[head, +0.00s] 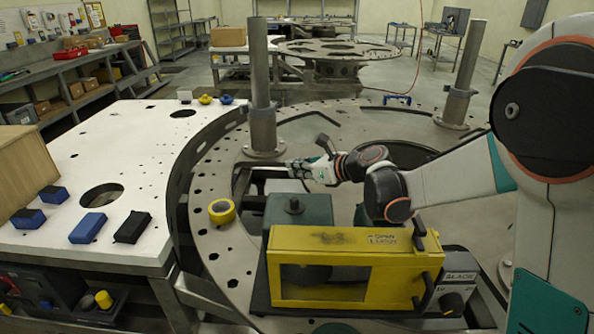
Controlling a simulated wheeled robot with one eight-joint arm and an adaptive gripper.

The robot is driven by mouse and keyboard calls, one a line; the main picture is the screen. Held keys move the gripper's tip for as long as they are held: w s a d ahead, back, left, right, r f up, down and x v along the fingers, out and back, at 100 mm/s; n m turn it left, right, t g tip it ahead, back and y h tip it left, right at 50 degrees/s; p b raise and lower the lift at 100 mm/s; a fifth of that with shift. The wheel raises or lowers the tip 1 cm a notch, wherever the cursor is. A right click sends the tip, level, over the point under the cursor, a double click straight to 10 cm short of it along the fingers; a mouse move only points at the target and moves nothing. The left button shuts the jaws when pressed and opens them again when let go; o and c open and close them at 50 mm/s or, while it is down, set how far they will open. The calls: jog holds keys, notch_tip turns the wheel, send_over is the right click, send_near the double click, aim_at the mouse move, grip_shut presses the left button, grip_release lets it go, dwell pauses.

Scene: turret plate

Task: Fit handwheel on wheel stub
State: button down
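My gripper (291,170) is near the middle of the head view, at the end of my arm reaching in from the right. It points left, behind a grey-green box (312,213) and close to the foot of a steel post. The fingers are too small to show whether they are open or shut, and I cannot make out anything held. I cannot pick out a handwheel for certain. A yellow ring (221,211) lies on the turret plate (217,252), left of the box.
A yellow frame machine (345,237) stands in front of the box. Steel posts (262,105) and (467,72) rise from the plate. A white table (60,165) at left carries blue blocks (87,227), a black block (133,227) and small yellow and blue pieces.

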jog(key=w+a, duration=0.3)
jog(key=w, duration=0.6)
jog(key=w+a, duration=0.3)
jog(key=w, duration=0.7)
jog(key=shift+w+a, duration=0.2)
jog(key=shift+w, duration=0.05)
dwell(5.8)
